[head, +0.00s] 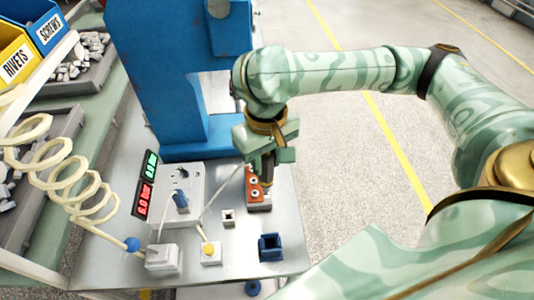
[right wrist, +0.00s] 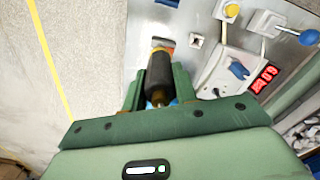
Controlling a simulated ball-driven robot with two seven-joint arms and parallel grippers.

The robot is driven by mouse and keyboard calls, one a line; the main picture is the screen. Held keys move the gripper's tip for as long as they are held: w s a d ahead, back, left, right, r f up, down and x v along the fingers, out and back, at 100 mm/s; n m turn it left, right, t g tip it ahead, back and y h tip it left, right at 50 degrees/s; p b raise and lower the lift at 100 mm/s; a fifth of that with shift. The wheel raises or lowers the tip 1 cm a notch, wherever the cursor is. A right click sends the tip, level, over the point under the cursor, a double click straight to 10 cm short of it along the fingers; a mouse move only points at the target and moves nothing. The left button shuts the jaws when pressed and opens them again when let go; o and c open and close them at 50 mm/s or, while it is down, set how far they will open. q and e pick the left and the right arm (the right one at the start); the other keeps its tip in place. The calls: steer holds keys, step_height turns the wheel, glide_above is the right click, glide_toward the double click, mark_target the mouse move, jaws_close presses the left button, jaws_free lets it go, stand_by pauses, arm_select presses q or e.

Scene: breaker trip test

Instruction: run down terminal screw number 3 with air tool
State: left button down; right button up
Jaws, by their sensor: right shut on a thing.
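My right gripper (head: 268,158) is shut on the air tool, a dark cylinder (right wrist: 158,82) held between both fingers in the right wrist view. The tool points down over the far part of the orange-red terminal block (head: 256,193), which sits on a grey base on the metal bench. Two round terminal screws (head: 254,194) show on the block's near part. The far part and the tool's tip are hidden by the gripper, so I cannot tell whether the tip touches a screw. In the right wrist view the block (right wrist: 162,43) shows just beyond the tool. My left gripper is not in view.
A blue press-like frame (head: 180,80) stands behind the block. A panel with a blue knob (head: 181,202), a red and green display (head: 146,185), a lever with a blue ball (head: 131,244) and a blue square holder (head: 271,246) share the bench. A coiled cream hose (head: 65,165) hangs left.

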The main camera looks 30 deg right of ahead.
steer(key=shift+s+a+r+p, duration=0.1)
steer(key=shift+s+r+p, duration=0.1)
steer(key=shift+r+p, duration=0.35)
steer(key=w+a+r+n+p, duration=0.1)
steer(key=w+n+p, duration=0.7)
steer(key=n+p, duration=0.2)
steer(key=w+d+f+n+b, duration=0.2)
steer(key=f+n, duration=0.2)
steer(key=n, duration=0.6)
steer(key=w+d+f+n+b, duration=0.2)
steer(key=w+f+n, duration=0.1)
steer(key=n, duration=0.7)
steer(key=shift+d+f+n, duration=0.25)
steer(key=shift+f+n, duration=0.15)
steer(key=shift+f, duration=0.4)
